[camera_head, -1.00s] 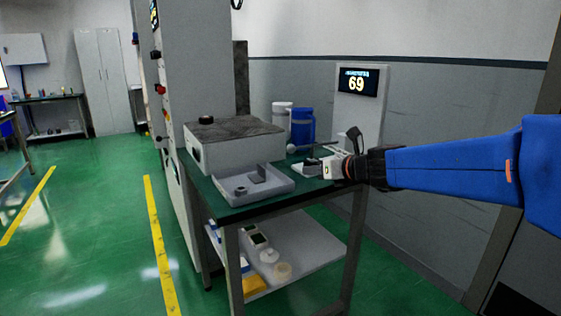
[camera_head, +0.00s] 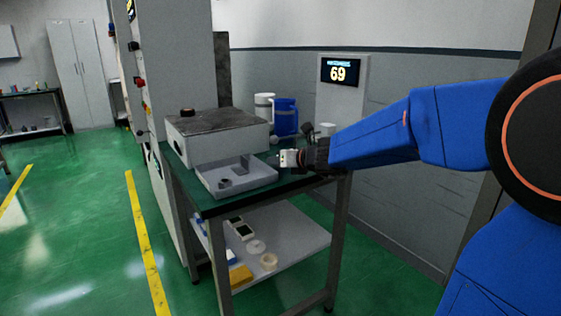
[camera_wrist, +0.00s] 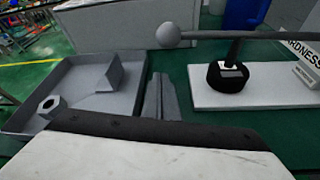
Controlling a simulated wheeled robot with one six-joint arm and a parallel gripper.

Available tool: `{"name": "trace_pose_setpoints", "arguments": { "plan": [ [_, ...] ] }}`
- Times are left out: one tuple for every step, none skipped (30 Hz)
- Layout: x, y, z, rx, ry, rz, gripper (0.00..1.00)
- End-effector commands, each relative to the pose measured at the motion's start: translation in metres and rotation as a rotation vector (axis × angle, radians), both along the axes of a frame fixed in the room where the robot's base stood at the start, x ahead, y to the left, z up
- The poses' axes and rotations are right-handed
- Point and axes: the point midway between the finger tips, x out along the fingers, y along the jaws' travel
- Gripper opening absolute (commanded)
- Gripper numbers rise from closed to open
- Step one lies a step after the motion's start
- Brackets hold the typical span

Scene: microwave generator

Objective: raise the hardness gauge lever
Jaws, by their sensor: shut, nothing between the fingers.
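Below the rod are a black round part (camera_wrist: 228,76) and the white gauge base (camera_wrist: 205,100). My gripper (camera_head: 281,159) is shut and empty by the right of the tray. In the wrist view its fingertips (camera_wrist: 160,88) are below the knob in the picture, apart from it. In the head view my arm hides much of the gauge base.
A grey box machine (camera_head: 218,135) stands behind the tray. Blue (camera_head: 286,118) and white (camera_head: 262,110) containers stand at the back.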

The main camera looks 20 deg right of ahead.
Motion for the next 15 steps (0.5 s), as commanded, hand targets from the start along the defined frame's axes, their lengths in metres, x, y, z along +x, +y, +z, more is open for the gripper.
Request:
{"name": "trace_pose_setpoints", "arguments": {
  "plan": [
    [0.0,-0.001,0.006,-0.001,-0.004,0.0,0.0],
    [0.0,-0.002,0.008,-0.001,-0.003,0.0,0.0],
    [0.001,-0.003,0.012,-0.002,-0.004,0.0,0.0],
    [0.001,-0.003,0.014,-0.001,-0.003,0.001,0.0],
    [0.001,-0.004,0.017,-0.001,-0.004,0.0,0.0],
    [0.001,-0.004,0.02,-0.001,-0.003,0.0,0.0],
    [0.002,-0.005,0.022,-0.001,-0.003,0.0,0.0],
    [0.002,-0.006,0.025,-0.001,-0.003,0.0,0.0],
    [0.002,-0.006,0.028,-0.001,-0.003,0.0,0.0],
    [0.002,-0.007,0.03,-0.001,-0.003,0.0,0.0],
    [0.003,-0.007,0.032,-0.001,-0.003,0.0,0.0],
    [0.003,-0.008,0.034,-0.001,-0.003,0.0,0.0],
    [0.003,-0.008,0.036,-0.001,-0.003,0.0,0.0],
    [0.003,-0.008,0.037,-0.001,-0.003,0.0,0.0],
    [0.003,-0.009,0.038,-0.001,-0.002,0.0,0.0]
  ]
}}
